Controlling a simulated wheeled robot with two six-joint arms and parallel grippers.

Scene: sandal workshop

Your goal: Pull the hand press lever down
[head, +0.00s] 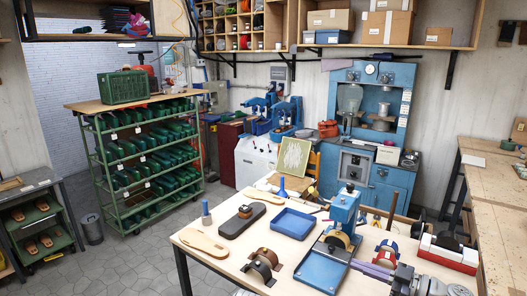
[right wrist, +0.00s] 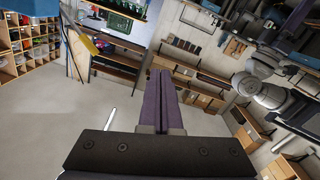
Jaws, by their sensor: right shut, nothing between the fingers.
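The blue hand press (head: 345,207) stands on the front worktable, with a blue base plate (head: 322,268) in front of it. A thin dark rod (head: 392,208) rises just right of the press head; I cannot tell whether it is the lever. My right gripper (head: 360,267) is low at the table's front, right of the base plate. Its purple fingers point left and are shut on nothing. In the right wrist view the fingers (right wrist: 161,95) lie together, with no lever between them. My left gripper is not in view.
On the worktable (head: 225,262) are a blue tray (head: 287,223), a dark block (head: 242,220), a tan sole (head: 203,243), brown curved pieces (head: 262,265) and a red-and-white block (head: 449,253). A green rack (head: 140,155) stands behind left.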

